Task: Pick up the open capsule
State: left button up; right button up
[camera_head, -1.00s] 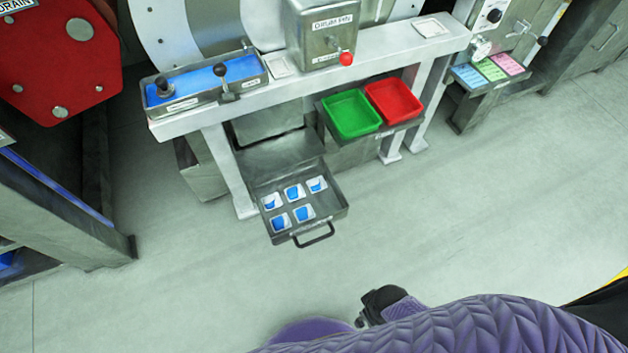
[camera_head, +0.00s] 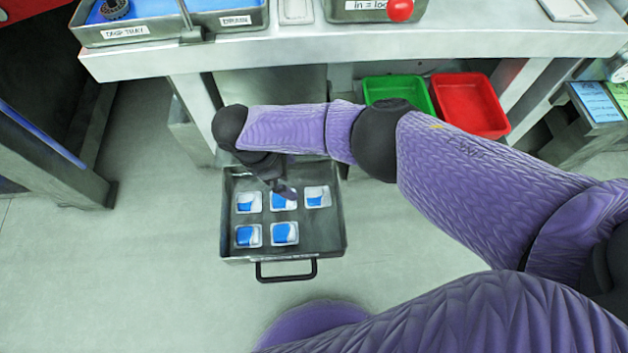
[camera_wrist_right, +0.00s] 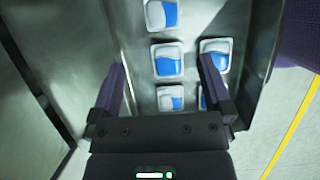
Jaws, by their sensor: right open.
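Several white square capsules with blue fill lie in two rows in the open metal drawer (camera_head: 330,238). The back row holds a left (camera_head: 248,202), a middle (camera_head: 283,201) and a right capsule (camera_head: 317,197); the front row holds two (camera_head: 248,235) (camera_head: 284,234). I cannot tell which one is open. My right gripper (camera_head: 286,192) is over the back row by the middle capsule, partly hiding it. In the right wrist view its open, empty fingers (camera_wrist_right: 162,66) straddle a capsule (camera_wrist_right: 168,60); contact is unclear. My left gripper is out of view.
The workbench (camera_head: 350,42) overhangs behind the drawer. A green bin (camera_head: 398,90) and a red bin (camera_head: 470,105) sit under it, behind my right arm. The drawer's walls and front handle (camera_head: 286,275) stand around the capsules. The floor in front is clear.

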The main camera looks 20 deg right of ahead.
aim_at(312, 196)
jog(key=b+x, duration=0.3)
jog(key=x, duration=0.3)
jog(key=shift+s, duration=0.15)
jog(key=shift+d+f+b, duration=0.1)
jog(key=shift+f+b, duration=0.2)
jog(key=shift+f, duration=0.05)
jog(key=b+x, duration=0.1)
jog(key=x, duration=0.1)
jog(key=shift+s+d+f+b, duration=0.1)
jog(key=shift+s+f+b, duration=0.1)
jog(key=shift+f+b, duration=0.15)
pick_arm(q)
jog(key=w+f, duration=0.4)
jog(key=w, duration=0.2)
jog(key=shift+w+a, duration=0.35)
pick_arm(e)
jog(key=c, duration=0.7)
